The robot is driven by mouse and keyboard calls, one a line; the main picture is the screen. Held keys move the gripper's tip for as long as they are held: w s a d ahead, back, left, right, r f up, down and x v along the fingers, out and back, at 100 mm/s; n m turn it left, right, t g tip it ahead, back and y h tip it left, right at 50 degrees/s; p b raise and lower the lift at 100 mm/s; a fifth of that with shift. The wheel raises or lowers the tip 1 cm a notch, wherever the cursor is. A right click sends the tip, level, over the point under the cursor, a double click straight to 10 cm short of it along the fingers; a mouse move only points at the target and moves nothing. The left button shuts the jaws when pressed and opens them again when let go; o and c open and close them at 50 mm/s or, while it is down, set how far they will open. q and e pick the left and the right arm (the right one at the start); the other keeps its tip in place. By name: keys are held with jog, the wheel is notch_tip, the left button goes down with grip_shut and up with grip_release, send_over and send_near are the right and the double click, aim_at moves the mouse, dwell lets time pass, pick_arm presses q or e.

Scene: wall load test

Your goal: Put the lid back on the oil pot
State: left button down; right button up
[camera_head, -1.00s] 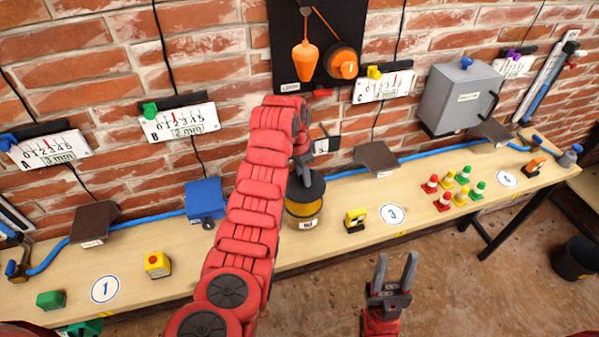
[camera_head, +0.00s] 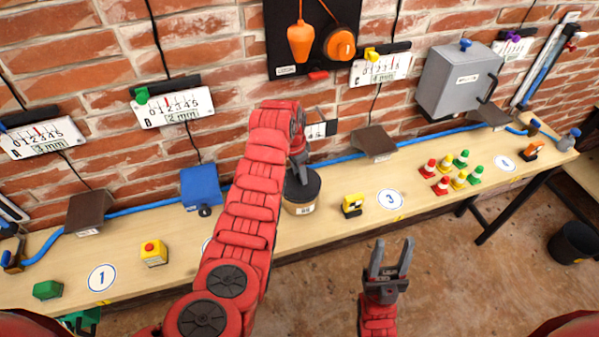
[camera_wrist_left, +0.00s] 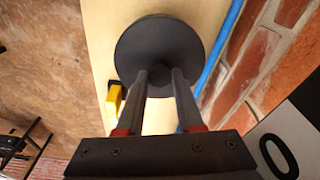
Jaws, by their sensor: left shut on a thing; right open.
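The oil pot (camera_head: 299,208) stands on the wooden bench, a tan round pot with a pale label. The dark round lid (camera_head: 308,188) is at the pot's mouth and looks seated on it. In the left wrist view the lid (camera_wrist_left: 150,48) is a dark disc with a knob between the fingers. My left gripper (camera_wrist_left: 160,78) is shut on the lid's knob, above the pot; in the head view it is partly hidden behind my red arm. My right gripper (camera_head: 391,258) is open and empty in front of the bench.
A blue box (camera_head: 201,188) is to the left, and a blue hose (camera_head: 140,210) runs along the wall. Several small cones (camera_head: 443,187) stand further right. Brown wedge-shaped covers (camera_head: 374,143) sit against the wall.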

pick_arm(q)
jog(key=shift+b, duration=0.75)
dwell(1.2)
jog(key=shift+f+b, duration=0.2)
jog(key=shift+b, duration=0.25)
jog(key=shift+b, duration=0.45)
dwell(0.7)
jog(key=shift+c, duration=2.3)
grip_release()
jog(key=shift+o, duration=0.2)
jog(key=o, duration=0.4)
jog(key=shift+s+r, duration=0.1)
jog(key=shift+r, duration=0.2)
